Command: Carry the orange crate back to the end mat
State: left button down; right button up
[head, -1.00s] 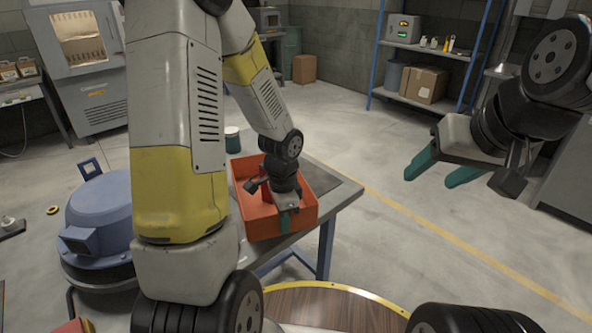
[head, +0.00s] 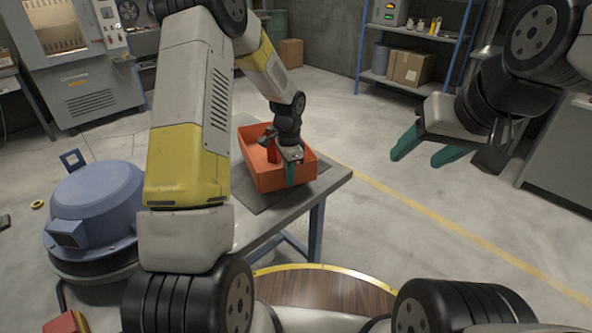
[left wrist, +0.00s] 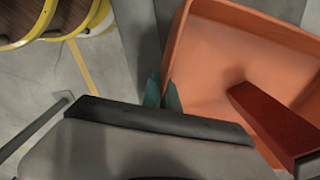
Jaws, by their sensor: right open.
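The orange crate (head: 268,178) is over the dark mat (head: 253,201) on the grey table and looks level; I cannot tell whether it touches the mat. My left gripper (head: 290,172) is at the crate's near wall, with one teal finger outside it. In the left wrist view the two fingers (left wrist: 163,92) sit close together at the wall of the crate (left wrist: 215,55), shut on it. A red object (head: 272,150) stands tilted in the crate and shows as a dark red bar (left wrist: 268,118) in the left wrist view. My right gripper (head: 430,150) is open and empty in the air.
The table (head: 240,232) has free strips in front and to the right of the mat. A blue rounded machine (head: 95,205) stands on the left. A blue shelf (head: 410,60) with boxes is at the back. The floor to the right is clear, with a yellow line.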

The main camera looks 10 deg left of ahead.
pick_arm(q)
jog(key=shift+w+f, duration=0.15)
jog(key=shift+f, duration=1.7)
jog(key=c, duration=1.6)
grip_release()
jog(key=shift+c, duration=0.2)
